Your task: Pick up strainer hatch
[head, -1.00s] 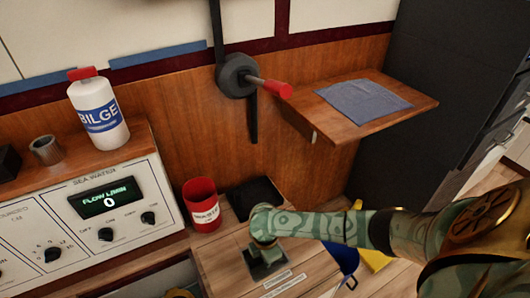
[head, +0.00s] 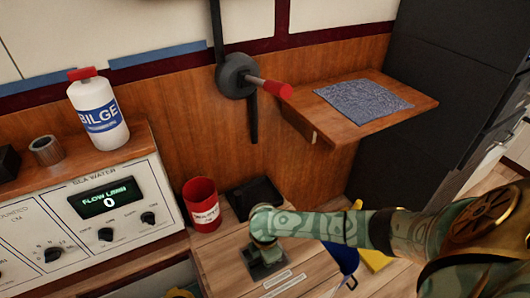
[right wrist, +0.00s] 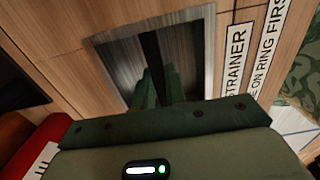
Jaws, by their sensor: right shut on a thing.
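The strainer hatch (head: 268,271) is a small grey square plate in the wooden deck at the lower middle of the head view. In the right wrist view the hatch (right wrist: 190,62) shows as a metallic square with a dark bar across it. My right gripper (right wrist: 157,88) is over the hatch, its green fingers close together at the bar and shut on it. In the head view my right gripper (head: 264,254) points down at the hatch and hides part of it. I cannot tell whether the hatch is raised. My left gripper is not identifiable in view.
A red can (head: 202,208) and a black tray-like item (head: 254,194) stand close behind the hatch. White label strips (head: 284,282) lie beside it. The control panel (head: 95,220) is at left, with a bilge bottle (head: 99,112) above. A red-handled lever (head: 270,87) juts from the wall.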

